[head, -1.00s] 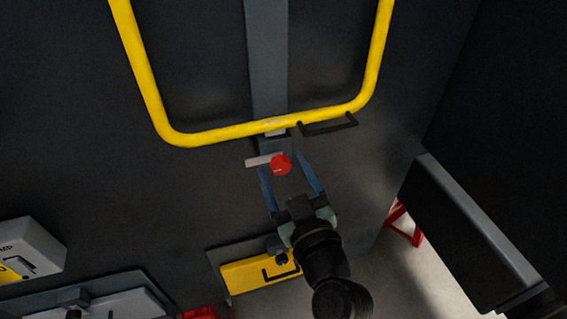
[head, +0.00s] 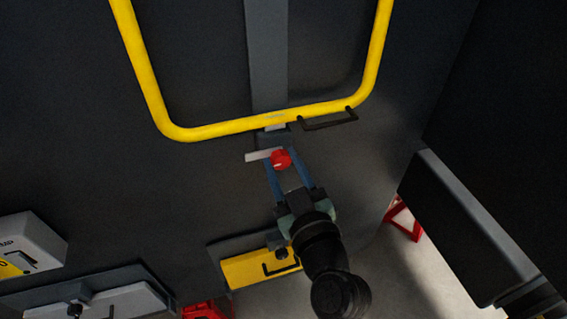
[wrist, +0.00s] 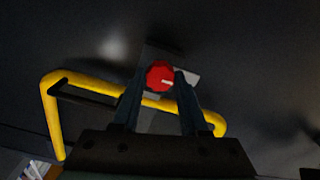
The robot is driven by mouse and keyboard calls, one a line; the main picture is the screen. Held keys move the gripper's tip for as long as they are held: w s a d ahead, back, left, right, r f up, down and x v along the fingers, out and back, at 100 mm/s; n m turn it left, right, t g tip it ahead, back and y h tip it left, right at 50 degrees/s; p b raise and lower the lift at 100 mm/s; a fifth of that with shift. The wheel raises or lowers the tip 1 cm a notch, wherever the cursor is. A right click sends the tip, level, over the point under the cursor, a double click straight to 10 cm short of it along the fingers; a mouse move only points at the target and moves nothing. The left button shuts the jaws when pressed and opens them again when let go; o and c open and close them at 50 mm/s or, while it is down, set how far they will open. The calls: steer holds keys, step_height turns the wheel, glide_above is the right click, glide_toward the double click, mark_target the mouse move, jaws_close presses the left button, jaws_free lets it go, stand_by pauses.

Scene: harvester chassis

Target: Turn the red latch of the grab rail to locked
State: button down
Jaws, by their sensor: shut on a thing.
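The red latch (head: 281,159) is a round knob with a small white mark, just under the bottom bar of the yellow grab rail (head: 215,131). A light grey plate (head: 258,155) sticks out to its left. My gripper (head: 282,163) reaches up from below with its blue fingers on either side of the knob, shut on it. In the wrist view the red latch (wrist: 160,76) sits between the fingertips, its white mark pointing right. The yellow grab rail (wrist: 50,110) runs behind the fingers there.
A black handle (head: 330,123) is fixed by the rail's lower right corner. A yellow box (head: 255,271) with a black handle is below my gripper. A white and yellow box (head: 30,246) is at the left. A dark block (head: 460,225) stands at the right.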

steer(key=shift+m, duration=0.3)
steer(key=m, duration=0.3)
steer(key=shift+m+b, duration=0.4)
steer(key=m, duration=0.4)
steer(key=shift+d+m, duration=0.1)
steer(key=shift+m, duration=0.2)
steer(key=m+p, duration=0.1)
steer(key=m, duration=0.3)
steer(key=m+p, duration=0.1)
steer(key=m, duration=0.3)
steer(key=shift+m+p, duration=0.3)
steer(key=shift+p, duration=0.1)
steer(key=shift+f, duration=0.1)
steer(key=shift+c, duration=2.2)
jaws_free()
